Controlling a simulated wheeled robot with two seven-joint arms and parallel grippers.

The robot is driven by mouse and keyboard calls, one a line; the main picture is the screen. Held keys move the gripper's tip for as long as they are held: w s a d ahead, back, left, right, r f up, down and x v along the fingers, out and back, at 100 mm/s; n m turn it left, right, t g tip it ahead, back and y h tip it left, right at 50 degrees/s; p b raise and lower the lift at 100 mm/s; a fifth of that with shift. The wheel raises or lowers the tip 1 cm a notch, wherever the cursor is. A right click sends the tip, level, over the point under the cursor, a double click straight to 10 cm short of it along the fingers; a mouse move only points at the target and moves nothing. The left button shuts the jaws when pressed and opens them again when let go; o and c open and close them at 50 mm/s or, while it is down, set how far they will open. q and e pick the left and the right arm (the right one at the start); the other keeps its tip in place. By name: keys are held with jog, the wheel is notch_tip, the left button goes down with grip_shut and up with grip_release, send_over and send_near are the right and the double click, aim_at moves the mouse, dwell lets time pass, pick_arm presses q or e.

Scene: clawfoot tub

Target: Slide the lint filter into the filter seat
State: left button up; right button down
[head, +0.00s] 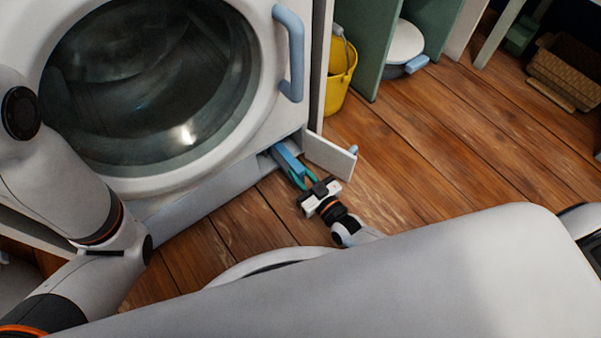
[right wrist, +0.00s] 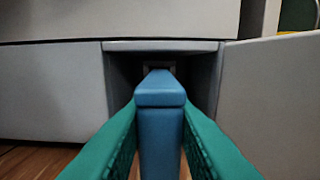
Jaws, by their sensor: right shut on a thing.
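The lint filter (head: 287,160) is a blue block at the low opening in the front of the white washing machine. My right gripper (head: 302,180) has teal fingers and is shut on it. In the right wrist view the filter (right wrist: 160,120) stands upright between the fingers (right wrist: 160,140), its far end pointing into the dark filter seat (right wrist: 125,72). A small pale shape shows at the back of the seat behind the filter. How deep the filter sits inside I cannot tell. The left arm's links show at the left, but its gripper is out of view.
The small white flap door (head: 330,157) hangs open just right of the seat. The washer's round door (head: 150,75) with its blue handle is above. A yellow bucket (head: 341,78) stands to the right, by green shelving. The wooden floor (head: 430,150) to the right is clear.

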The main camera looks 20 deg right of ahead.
jog(key=shift+w+a, duration=0.25)
jog(key=shift+w, duration=0.05)
jog(key=shift+a+r, duration=0.1)
dwell(0.3)
